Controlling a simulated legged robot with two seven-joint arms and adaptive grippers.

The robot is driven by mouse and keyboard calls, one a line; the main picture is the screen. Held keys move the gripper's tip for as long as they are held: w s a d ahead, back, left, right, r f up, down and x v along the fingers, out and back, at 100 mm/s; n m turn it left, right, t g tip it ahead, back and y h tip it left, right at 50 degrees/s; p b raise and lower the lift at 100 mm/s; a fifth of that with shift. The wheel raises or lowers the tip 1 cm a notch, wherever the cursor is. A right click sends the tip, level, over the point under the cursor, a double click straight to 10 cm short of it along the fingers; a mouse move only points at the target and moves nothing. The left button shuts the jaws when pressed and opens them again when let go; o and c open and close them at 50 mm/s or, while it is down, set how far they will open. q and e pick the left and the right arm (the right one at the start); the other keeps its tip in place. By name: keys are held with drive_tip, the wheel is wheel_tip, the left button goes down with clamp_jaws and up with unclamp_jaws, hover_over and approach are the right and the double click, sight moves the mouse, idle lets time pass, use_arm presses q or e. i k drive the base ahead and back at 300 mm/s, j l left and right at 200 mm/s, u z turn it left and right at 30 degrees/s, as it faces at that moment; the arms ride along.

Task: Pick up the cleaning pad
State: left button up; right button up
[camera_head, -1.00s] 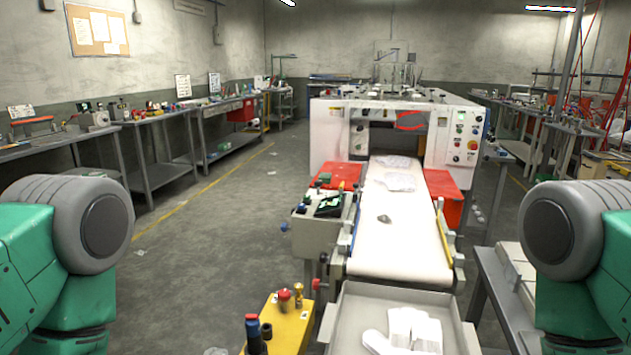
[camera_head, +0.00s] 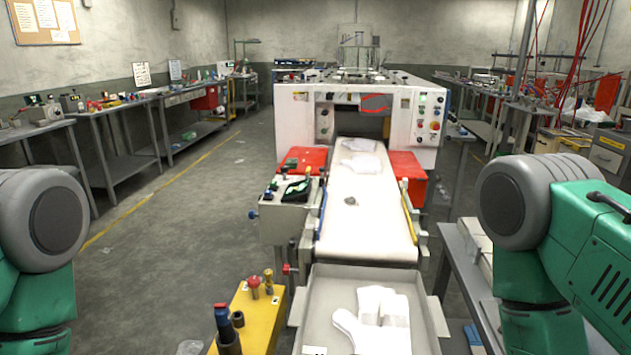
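A small grey lump (camera_head: 350,200) lies on the white conveyor belt (camera_head: 372,225), left of its middle; it may be the cleaning pad, but it is too small to tell. Pale flat film pieces (camera_head: 362,163) lie farther up the belt near the machine opening. White glove-shaped pieces (camera_head: 378,318) lie in the grey tray (camera_head: 421,312) at the belt's near end. Both my arms show only as grey and green upper links at the left and right edges. Neither gripper is in view.
A white machine (camera_head: 296,115) stands at the belt's far end, with red boxes (camera_head: 409,168) beside the belt. A yellow stand (camera_head: 262,312) with bottle-like items is left of the tray. A grey table (camera_head: 458,262) stands right of the belt. Open floor (camera_head: 190,240) lies left.

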sight(293, 163)
drive_tip(key=j+u, duration=0.15)
drive_tip(key=u, duration=1.45)
drive_tip(key=i+j+u, duration=0.25)
drive_tip(key=j, duration=0.45)
drive_tip(key=i+j+u, duration=0.25)
drive_tip(key=i+j, duration=0.25)
drive_tip(key=i+j+u, duration=0.25)
drive_tip(key=i+j, duration=0.2)
drive_tip(key=j, duration=0.2)
drive_tip(key=i+z, duration=0.35)
drive_tip(key=i+j+z, duration=0.35)
drive_tip(key=i, duration=0.15)
drive_tip(key=i+l+z, duration=0.2)
drive_tip(key=z, duration=0.2)
drive_tip(key=i+l+z, duration=0.1)
drive_tip(key=i+z, duration=0.85)
drive_tip(key=z, duration=0.2)
drive_tip(key=i+z, duration=0.2)
drive_tip(key=i, duration=0.45)
drive_tip(key=i+z, duration=0.25)
drive_tip(key=i, duration=0.4)
drive_tip(key=i+j+z, duration=0.2)
drive_tip(key=i, duration=0.45)
